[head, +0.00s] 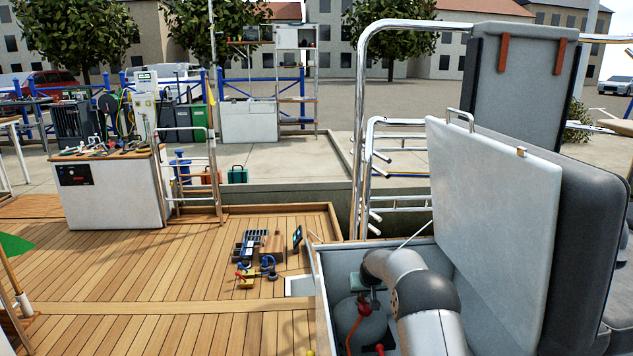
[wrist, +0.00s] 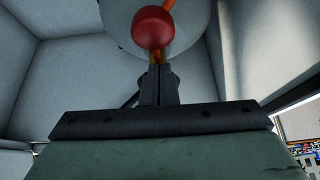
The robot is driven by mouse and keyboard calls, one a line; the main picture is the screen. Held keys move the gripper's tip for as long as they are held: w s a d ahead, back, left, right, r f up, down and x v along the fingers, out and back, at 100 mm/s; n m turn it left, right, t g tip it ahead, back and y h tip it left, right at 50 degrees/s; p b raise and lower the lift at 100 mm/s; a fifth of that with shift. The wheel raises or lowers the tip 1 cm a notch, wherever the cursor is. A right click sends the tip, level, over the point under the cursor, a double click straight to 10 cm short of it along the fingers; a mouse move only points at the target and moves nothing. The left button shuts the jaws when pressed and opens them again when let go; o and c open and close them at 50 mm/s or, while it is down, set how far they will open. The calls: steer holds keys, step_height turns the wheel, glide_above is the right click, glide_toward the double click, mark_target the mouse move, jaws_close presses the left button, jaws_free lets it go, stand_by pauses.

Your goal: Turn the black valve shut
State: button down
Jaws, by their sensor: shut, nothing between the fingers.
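My gripper (wrist: 158,70) is inside the open locker, its two dark fingers shut together with nothing between them. Its tips are close to a red rounded knob (wrist: 153,27) and appear just below it in the wrist view; I cannot tell if they touch. Behind the knob is a pale grey gas bottle (wrist: 118,25), which also shows below my gripper in the head view (head: 362,328). An orange hose (head: 356,328) runs down from its top. I cannot make out the black valve clearly; dark parts near the fingertips may hide it.
The locker's grey walls (wrist: 60,75) close in around my gripper. Its raised lid (head: 490,200) stands to the right of my arm. Parts and tools (head: 262,255) lie on the wooden deck (head: 150,275) to the left. A white cabinet (head: 110,195) stands farther back.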

steer(key=shift+s, duration=0.1)
stand_by(0.3)
steer(key=shift+s, duration=0.3)
step_height(320, 180, up, 6)
steer(key=p, duration=0.3)
